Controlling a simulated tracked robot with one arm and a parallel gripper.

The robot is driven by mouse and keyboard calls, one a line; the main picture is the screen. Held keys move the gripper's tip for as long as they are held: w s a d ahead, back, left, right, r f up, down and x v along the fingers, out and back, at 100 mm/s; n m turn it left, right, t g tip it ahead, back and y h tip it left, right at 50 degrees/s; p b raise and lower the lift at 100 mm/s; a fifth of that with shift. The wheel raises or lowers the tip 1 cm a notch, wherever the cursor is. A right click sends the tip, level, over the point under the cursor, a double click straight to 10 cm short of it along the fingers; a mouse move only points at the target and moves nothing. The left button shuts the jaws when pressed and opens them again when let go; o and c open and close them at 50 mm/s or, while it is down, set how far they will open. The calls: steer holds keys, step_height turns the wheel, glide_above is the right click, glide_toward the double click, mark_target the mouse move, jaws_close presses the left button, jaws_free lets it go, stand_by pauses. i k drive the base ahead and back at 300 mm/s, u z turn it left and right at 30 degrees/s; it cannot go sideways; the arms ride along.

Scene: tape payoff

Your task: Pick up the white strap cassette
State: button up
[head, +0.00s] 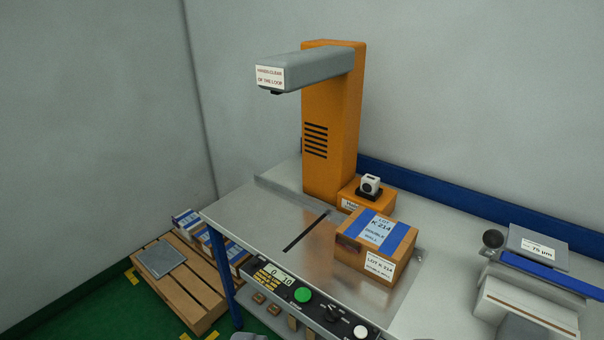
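A small white block with a dark round spot on its face, which looks like the white strap cassette (371,183), sits upright in a black holder (368,194). The holder is on top of a low orange housing (347,200) at the foot of the orange column. The cardboard box in front stands close to it but leaves the cassette uncovered. I cannot make out my gripper in this view, and nothing is seen touching the cassette.
An orange column (330,125) carries a grey overhanging arm (305,70). A blue-banded cardboard box (349,251) stands on the metal table (262,212). A control panel (283,290) lines the front edge. A grey-and-white device (528,300) stands right. A pallet (190,290) is on the floor left.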

mark_target(369, 183)
steer(key=u, duration=0.3)
steer(key=i, duration=1.45)
steer(key=z, duration=0.5)
steer(key=i, duration=0.55)
steer(key=z, duration=0.35)
